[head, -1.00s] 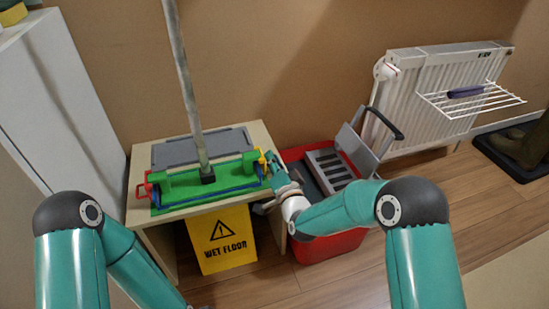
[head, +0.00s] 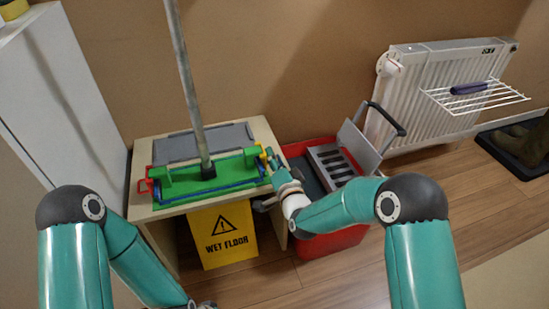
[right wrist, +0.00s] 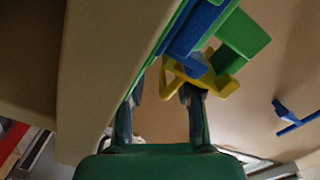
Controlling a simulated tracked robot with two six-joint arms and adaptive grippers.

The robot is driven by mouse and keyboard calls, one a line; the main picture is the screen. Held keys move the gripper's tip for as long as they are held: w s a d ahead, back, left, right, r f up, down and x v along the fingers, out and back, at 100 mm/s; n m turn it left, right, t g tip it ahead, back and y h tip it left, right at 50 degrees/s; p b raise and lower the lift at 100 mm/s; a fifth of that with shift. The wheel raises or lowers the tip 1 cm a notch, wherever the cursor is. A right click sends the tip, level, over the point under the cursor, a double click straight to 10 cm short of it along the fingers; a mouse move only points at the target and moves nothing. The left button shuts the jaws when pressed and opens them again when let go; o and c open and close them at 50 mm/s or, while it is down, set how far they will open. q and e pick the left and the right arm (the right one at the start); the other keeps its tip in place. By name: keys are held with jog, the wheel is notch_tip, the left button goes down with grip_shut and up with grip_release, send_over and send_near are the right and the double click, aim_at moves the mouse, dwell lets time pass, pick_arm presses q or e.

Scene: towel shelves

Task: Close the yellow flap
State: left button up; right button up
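The yellow flap (head: 264,155) is at the right end of a green mop head (head: 180,185) with blue edges, on a small table. In the right wrist view the yellow flap (right wrist: 222,84) stands out at an angle beyond the fingertips, beside the right finger. My right gripper (head: 271,163) is at the table's right edge, close to the flap. Its fingers (right wrist: 163,92) are apart with nothing clearly held; whether one touches the flap I cannot tell. Only a bit of my left gripper (head: 204,304) shows at the bottom edge.
A red flap (head: 147,188) is at the mop head's left end, and the mop's pole (head: 188,85) rises from its middle. A yellow wet floor sign (head: 222,236) stands under the table (head: 262,132). A red bucket (head: 335,244) with a grey wringer stands close on the right.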

jog(key=shift+s, duration=0.1)
jog(key=v, duration=1.2)
jog(key=shift+d, duration=0.1)
jog(key=d+f+m+g+h+p, duration=0.1)
jog(key=d+f+m+h+p, duration=0.2)
jog(key=d, duration=0.4)
jog(key=s+d+f+n+g+p, duration=0.2)
jog(key=s+d+f+g+p, duration=0.3)
jog(key=f, duration=0.3)
jog(key=s+a+f+n+g, duration=0.1)
jog(key=s+f+n+g, duration=0.15)
jog(key=s, duration=0.45)
jog(key=s+a+f+n+g+y, duration=0.1)
jog(key=s+f+n+g, duration=0.1)
jog(key=s+g, duration=0.35)
jog(key=s+a+f+n+g, duration=0.1)
jog(key=s+f+n+g, duration=0.15)
jog(key=s, duration=0.65)
notch_tip(320, 180, up, 37)
jog(key=p, duration=3.7)
jog(key=shift+w, duration=0.4)
